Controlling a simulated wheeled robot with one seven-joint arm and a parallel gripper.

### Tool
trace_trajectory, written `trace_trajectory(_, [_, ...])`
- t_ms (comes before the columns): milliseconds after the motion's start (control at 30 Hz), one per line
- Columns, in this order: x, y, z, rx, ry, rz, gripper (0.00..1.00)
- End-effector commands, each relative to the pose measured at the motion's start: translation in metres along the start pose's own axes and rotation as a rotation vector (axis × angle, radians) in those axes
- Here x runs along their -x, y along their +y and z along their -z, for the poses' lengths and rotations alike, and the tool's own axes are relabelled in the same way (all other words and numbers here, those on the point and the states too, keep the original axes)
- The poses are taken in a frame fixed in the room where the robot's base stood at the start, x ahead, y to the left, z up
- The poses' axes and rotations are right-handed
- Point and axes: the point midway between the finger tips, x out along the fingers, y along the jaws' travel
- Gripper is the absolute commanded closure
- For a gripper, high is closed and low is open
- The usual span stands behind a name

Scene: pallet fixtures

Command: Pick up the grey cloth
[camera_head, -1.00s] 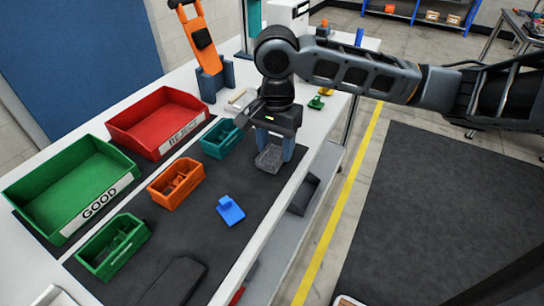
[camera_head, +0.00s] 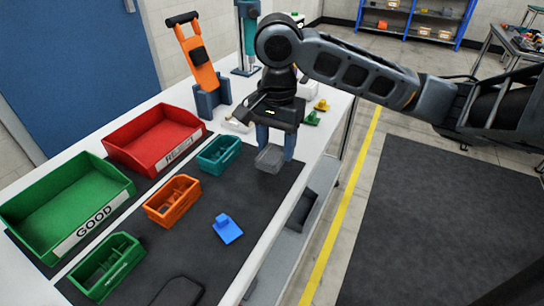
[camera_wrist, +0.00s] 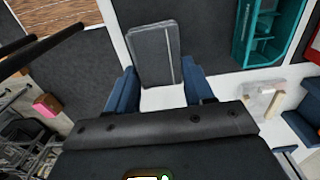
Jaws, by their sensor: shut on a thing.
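The grey cloth (camera_head: 270,158) is a small folded rectangle between the tips of my gripper (camera_head: 276,149), close above the dark mat's right edge. In the wrist view the cloth (camera_wrist: 153,50) sticks out past the two blue fingers of my gripper (camera_wrist: 161,72), with a pale stripe along its right side. My gripper is shut on the cloth. The cloth's far underside is hidden, and the exact gap to the mat cannot be told.
Teal (camera_head: 219,154), orange (camera_head: 172,201) and small green (camera_head: 106,268) trays stand on the mat. A blue part (camera_head: 227,229) lies near them. Red (camera_head: 155,139) and large green (camera_head: 66,208) bins are at left. An orange tool (camera_head: 197,57) stands behind.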

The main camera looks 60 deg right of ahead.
Motion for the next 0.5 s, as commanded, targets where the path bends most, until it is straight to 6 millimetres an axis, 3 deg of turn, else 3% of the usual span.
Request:
trace_trajectory(300, [0.039, 0.051, 0.048, -0.008, 0.004, 0.000, 0.77])
trace_trajectory(500, [0.056, 0.071, 0.067, -0.006, 0.003, -0.001, 0.77])
